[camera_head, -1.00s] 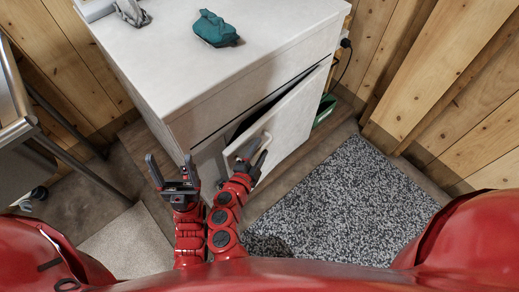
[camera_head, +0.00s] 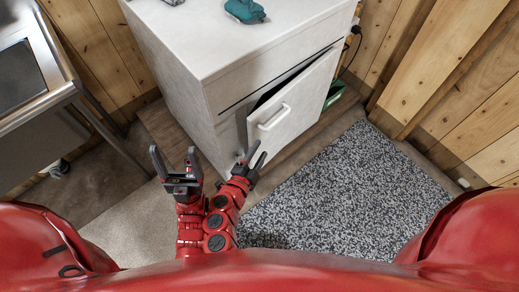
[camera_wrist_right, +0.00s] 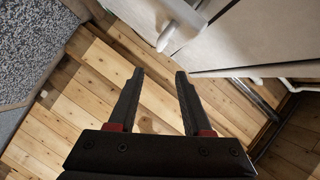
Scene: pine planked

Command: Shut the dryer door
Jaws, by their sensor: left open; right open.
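The dryer is a white cabinet (camera_head: 215,105) in the head view. Its white door (camera_head: 312,98) stands slightly ajar, with a dark gap along the top, widest at the left. The door has a white bar handle (camera_head: 273,117) near its left edge; the handle also shows at the top of the right wrist view (camera_wrist_right: 178,22). My right gripper (camera_head: 251,160) is open and empty, just below the handle in the head view and apart from it. My left gripper (camera_head: 174,163) is open and empty, left of the right one, in front of the cabinet's left side.
A teal cloth (camera_head: 245,11) lies on the dryer top. A metal-framed table (camera_head: 50,98) stands at the left. A speckled grey rug (camera_head: 345,185) covers the floor at the right. A green box (camera_head: 334,94) is behind the door, near the plank wall (camera_head: 440,80).

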